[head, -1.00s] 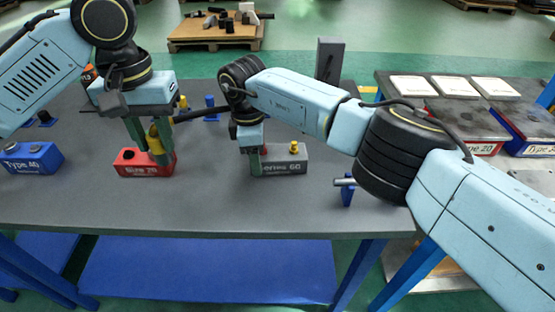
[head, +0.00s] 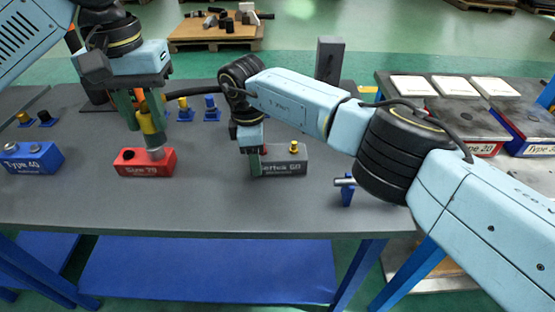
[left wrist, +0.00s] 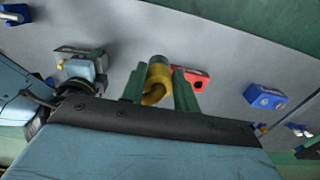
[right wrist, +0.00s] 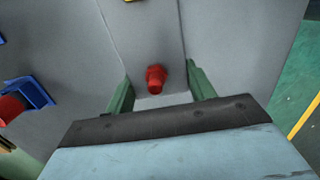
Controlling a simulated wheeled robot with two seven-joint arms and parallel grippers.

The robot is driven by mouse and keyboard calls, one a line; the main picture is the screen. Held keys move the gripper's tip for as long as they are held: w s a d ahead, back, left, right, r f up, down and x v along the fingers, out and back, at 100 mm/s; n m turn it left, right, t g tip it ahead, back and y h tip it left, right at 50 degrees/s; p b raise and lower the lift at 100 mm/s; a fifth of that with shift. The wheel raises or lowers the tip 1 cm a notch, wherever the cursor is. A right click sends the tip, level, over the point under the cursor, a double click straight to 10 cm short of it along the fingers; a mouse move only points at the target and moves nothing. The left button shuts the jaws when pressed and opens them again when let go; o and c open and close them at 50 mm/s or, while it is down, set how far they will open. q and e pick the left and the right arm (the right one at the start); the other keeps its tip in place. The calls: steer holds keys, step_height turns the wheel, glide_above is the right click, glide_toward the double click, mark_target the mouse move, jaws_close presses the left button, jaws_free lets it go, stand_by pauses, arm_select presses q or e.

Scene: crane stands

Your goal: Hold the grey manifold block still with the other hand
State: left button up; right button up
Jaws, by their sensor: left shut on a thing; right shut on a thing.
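The grey manifold block (head: 283,168) stands on the table, with a yellow-topped fitting (head: 294,147) on it. My right gripper (head: 256,163) is shut on the block's left end. In the right wrist view the block (right wrist: 145,45) lies between the fingers, with a red fitting (right wrist: 156,78) on its near end. My left gripper (head: 145,116) is shut on a yellow fitting (head: 150,118) with a grey lower end, above the red block (head: 140,170). In the left wrist view the yellow fitting (left wrist: 158,72) sits between the fingers, beside the red block (left wrist: 187,78).
A blue block (head: 32,160) stands at the table's left. Several small blue holders (head: 211,114) stand at the back, and another (head: 347,195) is at the front right. A side table (head: 480,110) with trays stands at the right. The table's front middle is clear.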

arm_select(q)
steer(key=shift+r, duration=0.15)
steer(key=shift+r, duration=1.9)
steer(key=shift+r, duration=0.1)
steer(key=shift+r, duration=1.9)
arm_select(e)
steer(key=o, duration=1.3)
steer(key=shift+c, duration=0.2)
